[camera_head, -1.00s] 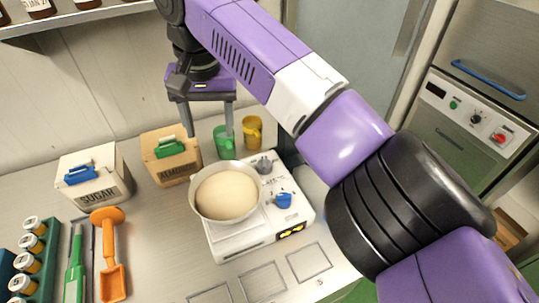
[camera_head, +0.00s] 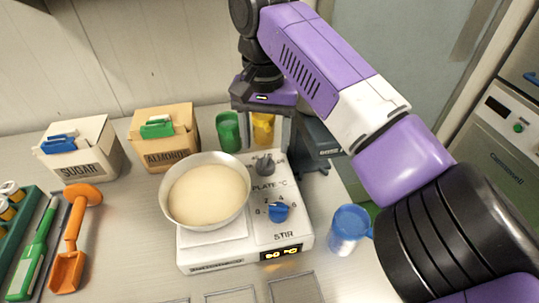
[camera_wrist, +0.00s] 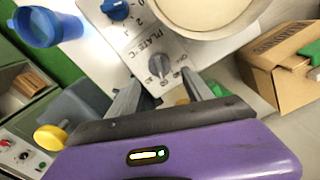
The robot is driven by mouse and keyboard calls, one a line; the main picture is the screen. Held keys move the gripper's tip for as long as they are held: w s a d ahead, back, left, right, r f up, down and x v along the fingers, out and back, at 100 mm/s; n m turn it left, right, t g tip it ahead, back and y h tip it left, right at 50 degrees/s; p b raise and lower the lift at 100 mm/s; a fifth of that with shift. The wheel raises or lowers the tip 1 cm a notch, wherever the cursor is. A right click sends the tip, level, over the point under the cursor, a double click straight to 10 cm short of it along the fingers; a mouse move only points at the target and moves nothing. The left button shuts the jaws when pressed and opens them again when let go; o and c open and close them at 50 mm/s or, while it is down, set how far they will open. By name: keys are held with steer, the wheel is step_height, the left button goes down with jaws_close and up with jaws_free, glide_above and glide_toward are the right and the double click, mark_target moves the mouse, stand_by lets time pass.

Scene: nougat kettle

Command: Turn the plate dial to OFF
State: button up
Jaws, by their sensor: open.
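The grey plate dial (camera_head: 264,165) sits at the back right of the white hot plate (camera_head: 205,255), by the PLATE °C print. In the wrist view the plate dial (camera_wrist: 158,66) lies just beyond and between my two fingertips. My gripper (camera_head: 264,145) is open and empty, pointing down above the back of the hot plate, with its fingers on either side of the dial. I cannot tell whether a finger touches it. The blue stir dial (camera_head: 278,212) sits in front of the plate dial. The dial's exact setting is too small to read.
A pan of pale mix (camera_head: 205,192) stands on the hot plate, left of the dials. Green (camera_head: 228,131) and yellow (camera_head: 263,128) mugs stand behind, close to my gripper. A blue mug (camera_head: 348,230) stands right. Almond (camera_head: 165,138) and sugar (camera_head: 80,148) boxes stand back left.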

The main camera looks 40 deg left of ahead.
mark_target(266, 158)
steer(key=shift+f, duration=2.7)
jaws_close()
